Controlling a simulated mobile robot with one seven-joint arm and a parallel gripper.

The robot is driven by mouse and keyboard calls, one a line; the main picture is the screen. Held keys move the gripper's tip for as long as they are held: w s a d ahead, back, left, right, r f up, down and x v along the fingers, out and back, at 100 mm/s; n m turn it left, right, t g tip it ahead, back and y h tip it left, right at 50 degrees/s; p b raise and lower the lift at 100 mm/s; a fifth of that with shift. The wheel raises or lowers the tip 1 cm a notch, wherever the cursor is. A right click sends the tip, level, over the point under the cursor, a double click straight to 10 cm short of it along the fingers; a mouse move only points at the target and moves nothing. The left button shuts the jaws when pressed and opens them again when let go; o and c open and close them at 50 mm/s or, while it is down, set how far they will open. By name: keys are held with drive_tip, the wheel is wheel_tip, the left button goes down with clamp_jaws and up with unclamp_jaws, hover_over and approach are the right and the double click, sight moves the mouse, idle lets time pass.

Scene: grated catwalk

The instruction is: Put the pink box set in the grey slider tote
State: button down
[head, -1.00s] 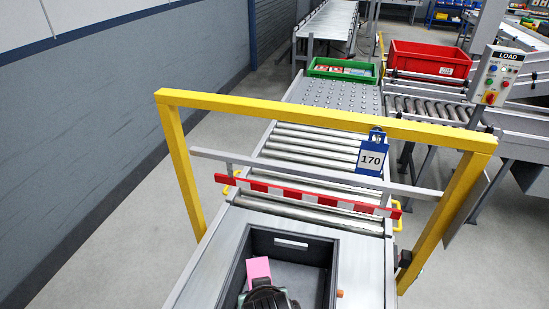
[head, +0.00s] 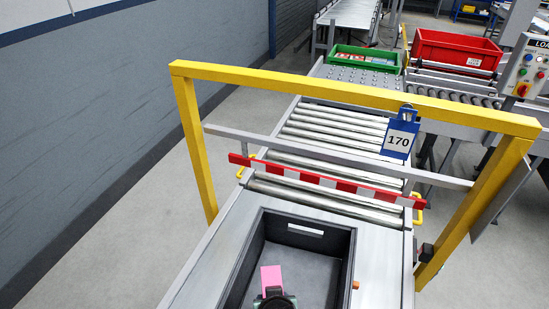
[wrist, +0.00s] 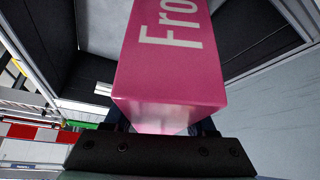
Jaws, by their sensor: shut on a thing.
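The pink box set (head: 271,277) shows over the inside of the grey slider tote (head: 353,255), near its front left part. In the wrist view the pink box (wrist: 165,60) fills the middle, with white lettering reading "Fro". My gripper (head: 274,297) is shut on it at the bottom edge of the head view; the fingers are mostly hidden behind the box and the dark gripper body in the wrist view. The tote's grey floor (head: 310,268) looks bare beyond the box. I cannot tell whether the box touches the floor.
A yellow frame (head: 350,97) with a blue 170 tag (head: 399,139) and a red-and-white bar (head: 325,182) spans the conveyor beyond the tote. A green tote (head: 364,60) and a red tote (head: 456,52) stand farther back. A grey wall (head: 120,120) is at left.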

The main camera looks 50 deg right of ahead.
drive_tip(key=shift+w+f, duration=0.1)
drive_tip(key=shift+f, duration=1.85)
drive_tip(key=shift+d+f, duration=0.1)
drive_tip(key=shift+c, duration=1.1)
unclamp_jaws()
drive_tip(key=shift+f, duration=0.1)
drive_tip(key=v, duration=1.2)
